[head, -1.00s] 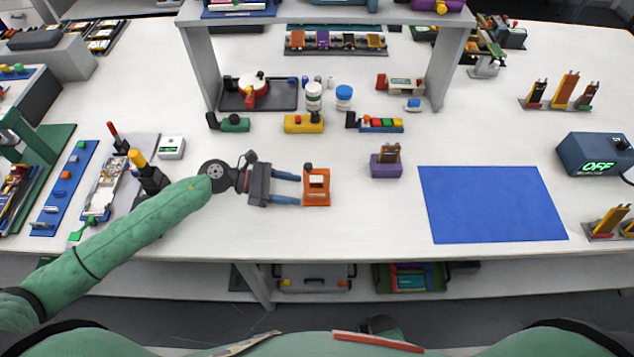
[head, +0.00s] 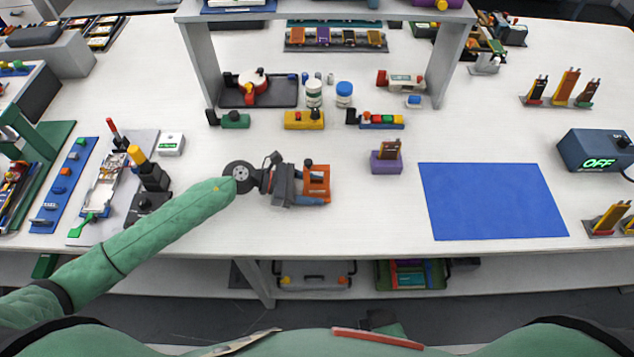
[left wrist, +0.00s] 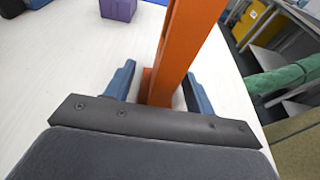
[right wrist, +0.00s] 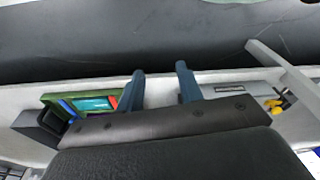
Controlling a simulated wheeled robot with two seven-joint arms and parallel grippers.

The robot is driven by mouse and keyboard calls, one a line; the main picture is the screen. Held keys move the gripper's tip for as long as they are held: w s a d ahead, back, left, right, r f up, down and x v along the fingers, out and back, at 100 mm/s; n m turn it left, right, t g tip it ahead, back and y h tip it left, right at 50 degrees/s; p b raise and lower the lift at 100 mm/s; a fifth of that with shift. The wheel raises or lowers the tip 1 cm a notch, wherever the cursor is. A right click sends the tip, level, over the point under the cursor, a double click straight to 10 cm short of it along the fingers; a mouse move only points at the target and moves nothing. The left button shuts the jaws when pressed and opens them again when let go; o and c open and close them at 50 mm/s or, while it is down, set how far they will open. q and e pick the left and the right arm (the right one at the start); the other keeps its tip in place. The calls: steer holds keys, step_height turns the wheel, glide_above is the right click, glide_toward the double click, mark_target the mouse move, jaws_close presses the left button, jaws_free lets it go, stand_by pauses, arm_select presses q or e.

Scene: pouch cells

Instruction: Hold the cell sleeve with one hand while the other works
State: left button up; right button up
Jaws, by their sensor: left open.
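An orange upright holder (head: 318,178), which seems to be the cell sleeve, stands on the white table left of centre. My left gripper (head: 308,188) is open at it. In the left wrist view the orange post (left wrist: 178,50) rises between the two blue fingers of my left gripper (left wrist: 160,82), with gaps showing beside it. A purple block (head: 386,164) with a brown upright piece (head: 389,149) stands to the right. My right gripper (right wrist: 160,85) shows only in the right wrist view, with its fingers apart and nothing between them.
A blue mat (head: 492,202) lies bare at the right. A white shelf frame (head: 446,65) spans the back, with jars (head: 314,93) and small fixtures under it. A blue box reading OFF (head: 596,152) stands far right. A black stand (head: 152,185) is beside my left arm.

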steer(key=shift+s, duration=0.1)
arm_select(q)
steer(key=c, duration=1.1)
arm_select(e)
steer(key=shift+s+f, duration=0.3)
steer(key=shift+s, duration=0.15)
steer(key=shift+o, duration=0.2)
steer(key=shift+w+r, duration=0.1)
steer(key=shift+w, duration=0.1)
